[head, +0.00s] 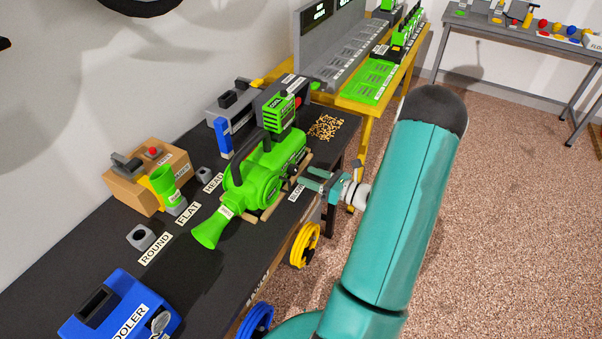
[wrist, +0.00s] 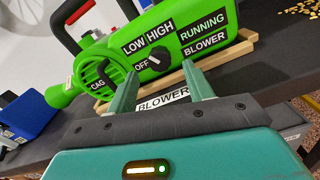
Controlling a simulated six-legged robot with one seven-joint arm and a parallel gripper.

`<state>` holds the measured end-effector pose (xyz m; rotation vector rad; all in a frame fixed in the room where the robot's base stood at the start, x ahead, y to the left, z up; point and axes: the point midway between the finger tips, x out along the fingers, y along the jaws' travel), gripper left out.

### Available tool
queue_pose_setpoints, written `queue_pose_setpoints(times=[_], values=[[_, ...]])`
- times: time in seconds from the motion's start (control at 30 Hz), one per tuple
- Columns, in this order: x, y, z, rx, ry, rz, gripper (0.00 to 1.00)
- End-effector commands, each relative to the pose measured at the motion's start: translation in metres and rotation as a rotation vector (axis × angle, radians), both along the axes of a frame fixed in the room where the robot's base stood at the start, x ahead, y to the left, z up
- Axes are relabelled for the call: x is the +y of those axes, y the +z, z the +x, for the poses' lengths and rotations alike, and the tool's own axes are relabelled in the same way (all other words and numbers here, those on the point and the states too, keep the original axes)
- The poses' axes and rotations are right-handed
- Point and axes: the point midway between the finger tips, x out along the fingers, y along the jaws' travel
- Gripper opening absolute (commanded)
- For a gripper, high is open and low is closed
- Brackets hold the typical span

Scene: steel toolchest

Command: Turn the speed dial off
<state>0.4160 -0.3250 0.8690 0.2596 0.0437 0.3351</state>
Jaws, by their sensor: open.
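The green blower (head: 262,176) lies on the dark workbench in the head view, its side facing my gripper. In the wrist view the blower (wrist: 75,88) shows its black speed dial (wrist: 159,58) between the labels OFF, LOW and HIGH; the dial's exact setting is too small to tell. My gripper (wrist: 161,75) is open and empty, one finger to the lower left of the dial and one to the lower right. The fingers look apart from the dial. In the head view my gripper (head: 307,179) is beside the blower at the bench's front edge.
A wooden cradle (wrist: 222,50) runs under the blower. A BLOWER label (wrist: 163,101) lies on the bench in front. A blue cooler (head: 117,308), a cardboard box (head: 135,186) and yellow coiled loops (head: 304,245) are nearby. Open floor lies to the right.

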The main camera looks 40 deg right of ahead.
Motion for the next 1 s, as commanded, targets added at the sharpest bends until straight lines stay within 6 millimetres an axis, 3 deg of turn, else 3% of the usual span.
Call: queue_pose_setpoints(times=[0.2, 0.57, 0.8, 1.0], values=[[0.011, 0.0, 0.028, 0.0, 0.004, 0.0, 0.52], [0.012, 0.0, 0.034, 0.001, 0.001, 0.0, 0.52], [0.012, 0.0, 0.034, 0.0, 0.002, 0.0, 0.07], [0.012, 0.0, 0.034, -0.002, 0.002, -0.008, 0.07]])
